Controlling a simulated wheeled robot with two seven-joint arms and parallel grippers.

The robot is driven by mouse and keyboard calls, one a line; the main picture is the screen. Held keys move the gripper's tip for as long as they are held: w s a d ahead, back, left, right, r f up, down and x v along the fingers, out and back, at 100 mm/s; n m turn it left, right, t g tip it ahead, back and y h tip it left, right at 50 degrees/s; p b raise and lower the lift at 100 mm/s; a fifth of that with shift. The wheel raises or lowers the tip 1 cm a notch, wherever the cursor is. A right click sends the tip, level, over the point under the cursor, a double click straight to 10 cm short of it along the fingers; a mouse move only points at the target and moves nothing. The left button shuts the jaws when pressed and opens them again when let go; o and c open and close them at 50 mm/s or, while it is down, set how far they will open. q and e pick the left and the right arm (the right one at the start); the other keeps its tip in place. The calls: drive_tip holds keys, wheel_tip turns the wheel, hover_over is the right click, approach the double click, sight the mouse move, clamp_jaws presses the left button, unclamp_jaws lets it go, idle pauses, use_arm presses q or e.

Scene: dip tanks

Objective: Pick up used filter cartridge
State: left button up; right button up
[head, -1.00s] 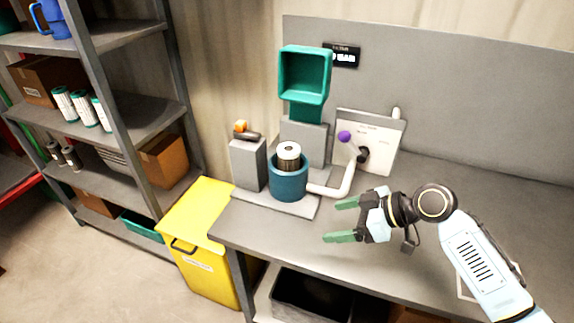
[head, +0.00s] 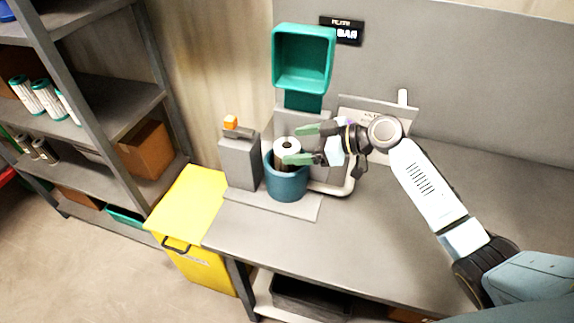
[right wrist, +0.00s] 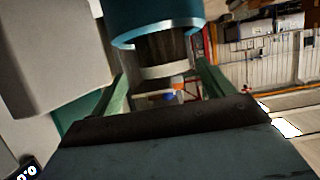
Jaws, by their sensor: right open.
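The used filter cartridge (head: 288,147) is a dark cylinder with a pale end cap. It stands upright in the blue-teal round housing (head: 286,184), its top above the rim. My right gripper (head: 296,145) is open at the cartridge's top, with its green fingers to either side of it in the picture. In the right wrist view the cartridge (right wrist: 163,50) sticks out of the housing (right wrist: 150,15) between the two fingers (right wrist: 160,92). I cannot tell whether the fingers touch it. My left gripper is not in view.
A grey block with an orange knob (head: 231,122) stands left of the housing. A green box-shaped hood (head: 304,88) rises behind. A yellow bin (head: 190,205) is at the bench's left end, near a shelf with white-and-green cartridges (head: 42,98). The bench's right side is clear.

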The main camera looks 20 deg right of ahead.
sight(290, 146)
drive_tip(key=shift+w+a+f+p, duration=0.15)
drive_tip(key=shift+w+a+p, duration=0.1)
drive_tip(key=shift+a, duration=0.35)
drive_tip(key=shift+w+a+f+p, duration=0.1)
drive_tip(key=shift+w+a+p, duration=0.1)
drive_tip(key=shift+a, duration=0.35)
drive_tip(key=shift+x, duration=1.1)
drive_tip(key=shift+a+f, duration=0.15)
drive_tip(key=shift+c, duration=0.4)
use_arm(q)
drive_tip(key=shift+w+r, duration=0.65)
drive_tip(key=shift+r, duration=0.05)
use_arm(e)
drive_tip(key=shift+w, duration=0.1)
drive_tip(key=c, duration=1.5)
